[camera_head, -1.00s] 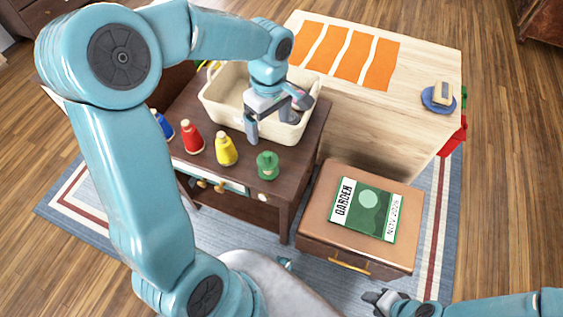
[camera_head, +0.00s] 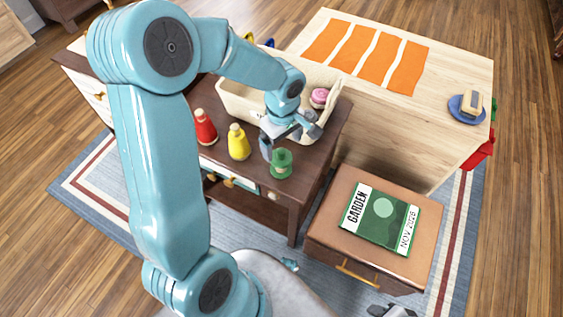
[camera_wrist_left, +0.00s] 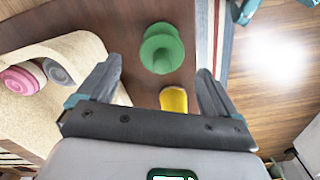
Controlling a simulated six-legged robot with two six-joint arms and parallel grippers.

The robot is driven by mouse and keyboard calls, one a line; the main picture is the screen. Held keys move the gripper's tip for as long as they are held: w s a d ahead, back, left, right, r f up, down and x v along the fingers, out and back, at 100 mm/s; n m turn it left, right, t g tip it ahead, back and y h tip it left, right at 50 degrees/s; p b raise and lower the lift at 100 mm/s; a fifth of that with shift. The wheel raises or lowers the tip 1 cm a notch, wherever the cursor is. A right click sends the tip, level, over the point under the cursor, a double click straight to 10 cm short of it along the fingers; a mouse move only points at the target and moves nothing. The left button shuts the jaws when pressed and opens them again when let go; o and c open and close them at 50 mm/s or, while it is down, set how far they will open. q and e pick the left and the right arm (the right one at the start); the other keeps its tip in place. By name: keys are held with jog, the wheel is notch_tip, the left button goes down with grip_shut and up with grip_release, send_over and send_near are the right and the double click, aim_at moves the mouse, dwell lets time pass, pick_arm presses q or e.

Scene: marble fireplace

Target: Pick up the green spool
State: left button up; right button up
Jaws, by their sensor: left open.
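The green spool (camera_head: 281,164) stands upright near the front right corner of the dark wooden table. In the left wrist view the green spool (camera_wrist_left: 161,50) shows beyond the fingertips, roughly midway between them. My left gripper (camera_head: 287,143) is open and empty, just above and behind the spool in the head view; its two fingers also show apart in the left wrist view (camera_wrist_left: 158,85). My right gripper (camera_head: 390,311) shows only partly at the bottom edge, and its jaws cannot be made out.
A cream basket (camera_head: 237,100) with a pink item (camera_head: 319,97) sits behind. A brown cabinet (camera_head: 325,232) bearing a green magazine (camera_head: 380,218) is at right.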

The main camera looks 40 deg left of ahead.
aim_at(281, 150)
pick_arm(q)
notch_tip(281, 150, down, 5)
jog(key=shift+s+a+r+b, duration=0.1)
jog(key=shift+r+b, duration=0.1)
jog(key=shift+b, duration=0.1)
jog(key=shift+s, duration=0.1)
jog(key=c, duration=1.2)
